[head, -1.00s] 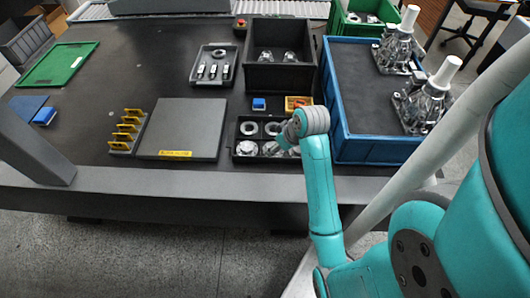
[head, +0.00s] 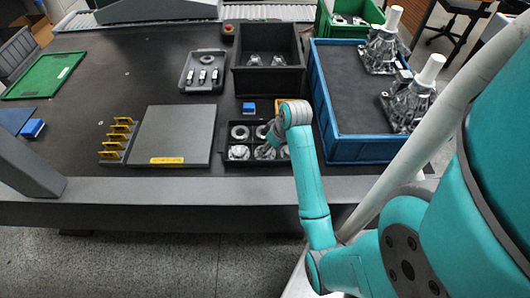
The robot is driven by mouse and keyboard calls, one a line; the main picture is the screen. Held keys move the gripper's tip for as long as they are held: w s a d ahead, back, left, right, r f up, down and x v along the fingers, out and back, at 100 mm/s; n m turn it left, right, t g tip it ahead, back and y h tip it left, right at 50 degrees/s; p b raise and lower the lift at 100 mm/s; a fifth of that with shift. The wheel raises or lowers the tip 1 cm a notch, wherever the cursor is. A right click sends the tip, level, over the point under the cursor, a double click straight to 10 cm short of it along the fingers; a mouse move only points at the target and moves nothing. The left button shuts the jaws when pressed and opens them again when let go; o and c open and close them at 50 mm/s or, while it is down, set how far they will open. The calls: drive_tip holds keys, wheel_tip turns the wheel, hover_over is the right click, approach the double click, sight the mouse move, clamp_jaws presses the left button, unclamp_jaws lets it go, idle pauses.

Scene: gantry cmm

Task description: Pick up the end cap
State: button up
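A dark compartment tray (head: 224,142) stands near the front edge of the table. It holds ring-shaped metal parts (head: 240,131) at the back and silver domed parts (head: 238,153) at the front. I cannot tell for sure which of these is the end cap. My gripper (head: 265,152) points down at the front middle of this tray, among or just above the parts. It is small here and partly hidden by my teal wrist. Its fingers do not show clearly, so I cannot tell whether they are open or hold something.
A blue crate (head: 365,148) with large metal housings (head: 407,105) stands close on the right. A dark bin (head: 268,80) and a small parts tray (head: 187,83) lie behind. A grey plate (head: 172,133) and yellow pieces (head: 118,138) are left. The table's left middle is clear.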

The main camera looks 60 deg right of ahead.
drive_tip(key=shift+x, duration=1.85)
drive_tip(key=shift+a, duration=0.1)
drive_tip(key=c, duration=1.1)
drive_tip(key=shift+o, duration=0.2)
drive_tip(key=shift+r, duration=0.1)
